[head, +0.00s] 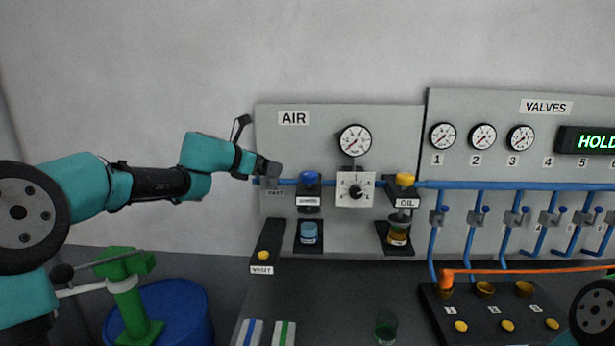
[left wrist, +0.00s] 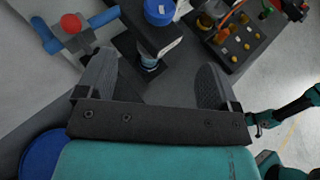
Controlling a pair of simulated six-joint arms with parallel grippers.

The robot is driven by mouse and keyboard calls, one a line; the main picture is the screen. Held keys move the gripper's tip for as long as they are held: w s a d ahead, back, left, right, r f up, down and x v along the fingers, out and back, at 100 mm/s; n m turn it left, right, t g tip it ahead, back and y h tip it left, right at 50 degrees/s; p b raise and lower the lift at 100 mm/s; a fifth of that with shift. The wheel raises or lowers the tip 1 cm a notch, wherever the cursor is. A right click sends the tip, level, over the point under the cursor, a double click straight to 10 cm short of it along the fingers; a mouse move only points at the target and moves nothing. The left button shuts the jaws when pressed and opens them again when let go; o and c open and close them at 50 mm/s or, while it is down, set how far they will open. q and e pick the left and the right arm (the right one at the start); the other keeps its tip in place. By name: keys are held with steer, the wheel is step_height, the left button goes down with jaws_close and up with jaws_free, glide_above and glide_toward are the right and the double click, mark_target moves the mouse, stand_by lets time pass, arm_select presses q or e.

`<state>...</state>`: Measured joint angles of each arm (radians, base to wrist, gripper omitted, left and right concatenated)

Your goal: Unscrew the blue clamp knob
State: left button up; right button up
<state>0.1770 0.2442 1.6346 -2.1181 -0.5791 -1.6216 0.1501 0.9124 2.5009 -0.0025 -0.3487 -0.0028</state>
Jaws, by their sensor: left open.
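A blue knob (head: 310,178) caps a unit on the AIR panel, above a small label, with a clear bowl of blue liquid (head: 308,233) below. It also shows in the left wrist view as a round blue cap (left wrist: 160,11) at the top edge. My left gripper (head: 269,169) is to the left of the knob, apart from it, by the panel's left edge. In the left wrist view its two dark fingers (left wrist: 156,72) are wide apart with nothing held; the knob lies beyond them. What seems to be my right gripper (left wrist: 257,124) is small at the right edge there.
A yellow-capped OIL unit (head: 404,180) and a white dial (head: 355,189) stand right of the knob. A blue pipe (head: 480,186) runs along the panels. A red knob (left wrist: 72,23) is near my left finger. A blue drum (head: 180,310) stands below my left arm.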

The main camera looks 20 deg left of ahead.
mark_target(304, 174)
arm_select(q)
steer(key=shift+f, duration=0.1)
stand_by(0.3)
steer(key=x, duration=1.7)
steer(key=shift+d+f, duration=0.15)
steer(key=shift+d, duration=0.05)
steer(key=c, duration=0.9)
